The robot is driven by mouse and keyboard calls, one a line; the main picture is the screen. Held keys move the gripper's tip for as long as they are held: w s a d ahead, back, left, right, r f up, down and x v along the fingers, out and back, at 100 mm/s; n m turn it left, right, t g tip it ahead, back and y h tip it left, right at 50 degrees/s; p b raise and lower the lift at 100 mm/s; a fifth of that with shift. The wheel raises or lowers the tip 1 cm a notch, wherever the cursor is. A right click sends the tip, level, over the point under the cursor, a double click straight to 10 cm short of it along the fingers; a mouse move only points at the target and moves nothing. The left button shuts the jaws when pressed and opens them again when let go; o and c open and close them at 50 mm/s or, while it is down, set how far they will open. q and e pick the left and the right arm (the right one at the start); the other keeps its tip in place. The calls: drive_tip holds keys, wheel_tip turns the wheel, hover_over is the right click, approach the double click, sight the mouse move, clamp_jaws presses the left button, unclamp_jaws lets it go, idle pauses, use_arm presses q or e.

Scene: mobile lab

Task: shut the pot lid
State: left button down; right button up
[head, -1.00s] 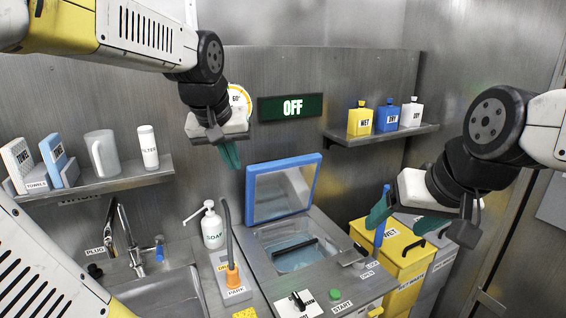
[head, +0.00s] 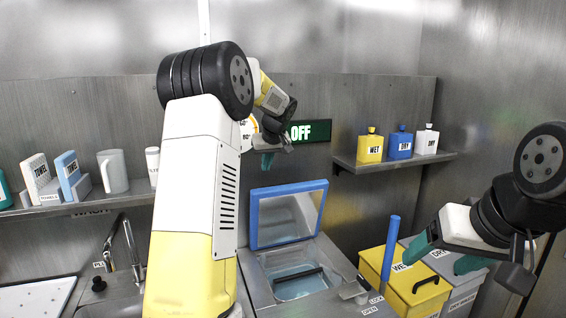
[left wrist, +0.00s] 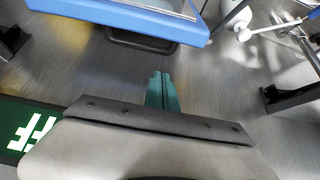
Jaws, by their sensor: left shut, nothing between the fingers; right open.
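The pot lid (head: 289,188) is a blue frame around a clear pane. It stands open, tilted up at the back of the metal pot (head: 258,283). Its blue edge (left wrist: 125,17) also shows at the top of the left wrist view. My left gripper (head: 268,160) is above the lid's upper left part, near the back wall. In the left wrist view its teal fingers (left wrist: 162,90) are shut and empty, with the lid apart from them. My right gripper (head: 444,252) is open and empty, to the right, in front of the bins. A blue lever (head: 391,245) stands upright right of the pot.
A yellow WET bin (head: 412,290) and a grey bin (head: 458,272) stand right of the pot. A shelf (head: 395,162) with bottles is on the back wall, near the OFF sign (head: 310,131). My left arm hides part of the sink area.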

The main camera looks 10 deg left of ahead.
use_arm(q)
drive_tip(key=x, duration=0.6)
drive_tip(key=s+d, duration=0.2)
drive_tip(key=s, duration=0.1)
drive_tip(key=shift+f, duration=0.15)
drive_tip(key=shift+s+d+f, duration=0.1)
drive_tip(key=shift+s, duration=0.1)
